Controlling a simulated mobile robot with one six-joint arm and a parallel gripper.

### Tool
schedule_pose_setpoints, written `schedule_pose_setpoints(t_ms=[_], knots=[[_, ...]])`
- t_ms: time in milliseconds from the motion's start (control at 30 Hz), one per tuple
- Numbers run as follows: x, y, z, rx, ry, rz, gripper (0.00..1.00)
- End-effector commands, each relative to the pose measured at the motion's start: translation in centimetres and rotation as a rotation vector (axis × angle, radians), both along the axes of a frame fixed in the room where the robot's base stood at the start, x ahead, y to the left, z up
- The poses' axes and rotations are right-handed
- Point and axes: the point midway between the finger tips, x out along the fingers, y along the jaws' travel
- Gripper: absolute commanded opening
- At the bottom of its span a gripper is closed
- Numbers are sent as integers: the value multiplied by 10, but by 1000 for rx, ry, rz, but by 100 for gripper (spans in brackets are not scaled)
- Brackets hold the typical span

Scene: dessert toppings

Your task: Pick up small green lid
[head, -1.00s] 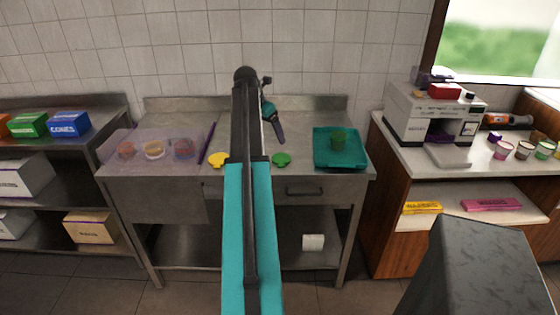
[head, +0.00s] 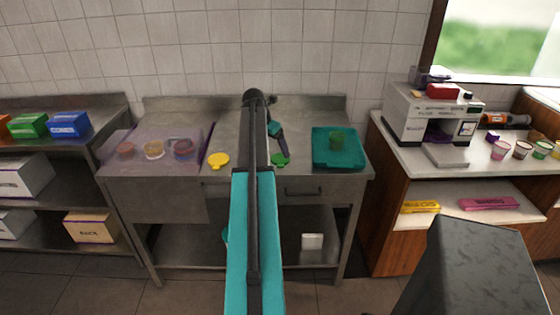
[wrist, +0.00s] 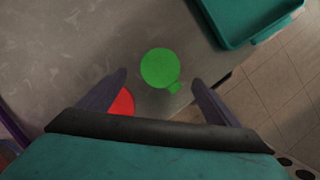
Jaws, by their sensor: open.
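The small green lid (head: 280,159) lies flat on the steel table near its front edge, left of the teal tray. In the wrist view the green lid (wrist: 161,68) is round with a small tab, lying ahead of and between my fingertips. My gripper (head: 282,151) is just over the lid in the head view and hides part of it. In the wrist view my gripper (wrist: 159,78) has its two fingers spread wide with nothing between them in hold. A red round piece (wrist: 122,102) shows partly behind the left finger.
A yellow lid (head: 218,160) lies to the left. A clear bin (head: 120,164) with several containers stands at the table's left. The table's front edge is close.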

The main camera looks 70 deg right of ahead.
Motion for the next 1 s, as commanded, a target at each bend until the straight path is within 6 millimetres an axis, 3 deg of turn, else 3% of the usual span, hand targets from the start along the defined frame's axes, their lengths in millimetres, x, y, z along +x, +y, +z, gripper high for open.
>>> schedule_pose_setpoints(t_ms=[267,700,1000], knots=[[0,-1,-3,0,0,1,85],[-5,-12,-40,1,0,1,85],[-6,-14,-49,0,0,2,85]])
